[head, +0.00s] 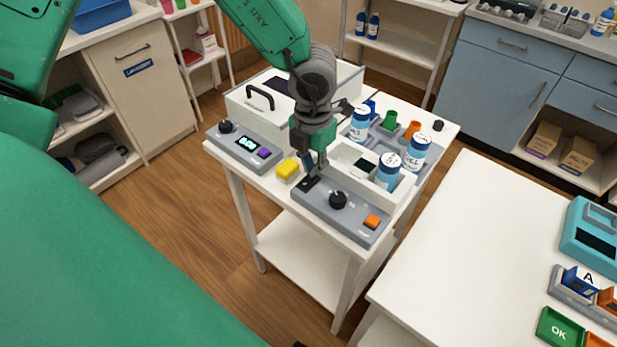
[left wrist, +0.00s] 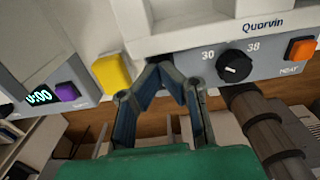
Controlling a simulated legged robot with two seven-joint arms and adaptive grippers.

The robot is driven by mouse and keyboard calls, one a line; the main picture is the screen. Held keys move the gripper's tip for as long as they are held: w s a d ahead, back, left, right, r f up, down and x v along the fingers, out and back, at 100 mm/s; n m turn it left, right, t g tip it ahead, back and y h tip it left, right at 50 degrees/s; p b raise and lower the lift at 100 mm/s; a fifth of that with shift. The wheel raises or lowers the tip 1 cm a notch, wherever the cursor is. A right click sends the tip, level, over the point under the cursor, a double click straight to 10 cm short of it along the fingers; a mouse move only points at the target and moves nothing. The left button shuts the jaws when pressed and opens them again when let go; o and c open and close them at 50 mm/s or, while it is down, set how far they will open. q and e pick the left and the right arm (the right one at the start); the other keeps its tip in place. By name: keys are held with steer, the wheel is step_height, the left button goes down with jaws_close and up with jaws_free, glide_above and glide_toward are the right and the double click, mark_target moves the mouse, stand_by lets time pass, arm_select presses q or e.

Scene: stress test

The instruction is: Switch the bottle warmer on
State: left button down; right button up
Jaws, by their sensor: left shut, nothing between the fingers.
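The bottle warmer (head: 345,214) is a white box with a grey front panel on a white cart. The panel carries a black knob (head: 338,200), marked 30 and 38 in the left wrist view (left wrist: 234,66), and an orange HEAT button (head: 372,221), also visible in the left wrist view (left wrist: 300,49). A dark part (head: 308,183) shows at the panel's left end. My left gripper (head: 312,170) is shut and empty, pointing down over that end. Its closed fingertips (left wrist: 166,70) cover that part in the left wrist view; contact cannot be told.
Left of my gripper are a yellow block (head: 288,168) and a device with a lit display (head: 247,143) and purple button. White-capped bottles (head: 388,171) stand in and behind the warmer. A white table (head: 480,240) is at right; open floor (head: 190,225) lies at left.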

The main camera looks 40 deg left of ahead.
arm_select(q)
steer(key=shift+f+b, duration=0.3)
steer(key=shift+f, duration=0.35)
step_height(320, 180, up, 7)
steer(key=p, duration=0.7)
steer(key=shift+r+p, duration=0.1)
steer(key=shift+p, duration=0.25)
stand_by(0.3)
